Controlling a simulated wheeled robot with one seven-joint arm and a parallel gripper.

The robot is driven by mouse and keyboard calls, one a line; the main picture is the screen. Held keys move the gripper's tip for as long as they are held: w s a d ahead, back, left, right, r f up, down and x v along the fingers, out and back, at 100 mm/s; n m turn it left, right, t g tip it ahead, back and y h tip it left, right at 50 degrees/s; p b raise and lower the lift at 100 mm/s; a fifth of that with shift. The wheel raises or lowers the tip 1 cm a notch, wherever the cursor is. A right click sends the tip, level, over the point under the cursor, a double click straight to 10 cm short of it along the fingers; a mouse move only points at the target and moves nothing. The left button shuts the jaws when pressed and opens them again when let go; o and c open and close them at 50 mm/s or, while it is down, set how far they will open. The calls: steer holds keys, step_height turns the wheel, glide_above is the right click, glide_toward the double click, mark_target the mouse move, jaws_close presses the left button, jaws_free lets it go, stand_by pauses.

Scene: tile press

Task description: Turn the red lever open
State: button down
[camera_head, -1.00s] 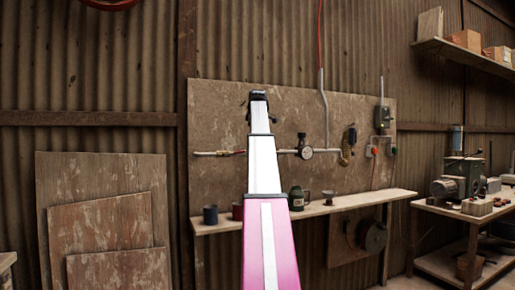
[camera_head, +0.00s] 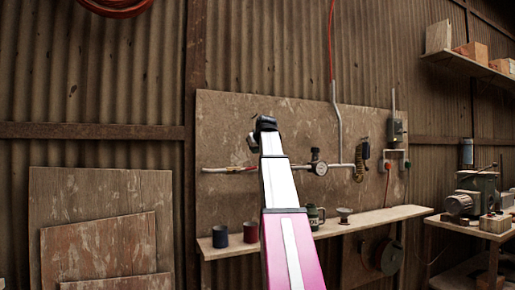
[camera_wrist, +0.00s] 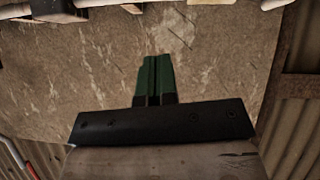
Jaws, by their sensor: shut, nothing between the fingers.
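A small reddish piece (camera_head: 236,169), which looks like the red lever, lies along the pale pipe on the wall board, just left of my arm. Part of the pipe behind my arm is hidden, so I cannot tell the lever's full shape. A bit of red also shows at the top edge of the wrist view (camera_wrist: 275,4). My gripper (camera_wrist: 154,58) is shut and empty, its green fingers together in front of the bare board. In the head view the arm's dark end is above the pipe; the fingers cannot be made out there. I see no contact with the lever.
A round gauge (camera_head: 319,168) sits on the pipe (camera_head: 340,165) to the right. The board (camera_head: 225,125) above the pipe is clear.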

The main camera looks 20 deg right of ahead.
glide_above(253, 168)
steer(key=s+a, duration=0.1)
steer(key=s, duration=0.1)
step_height(253, 168, down, 3)
steer(key=shift+w+d+f, duration=0.1)
steer(key=shift+w+f, duration=0.05)
steer(key=shift+f, duration=0.8)
steer(key=shift+w+f, duration=0.15)
steer(key=shift+f, duration=0.75)
steer(key=shift+d+f, duration=0.25)
steer(key=shift+f, duration=0.8)
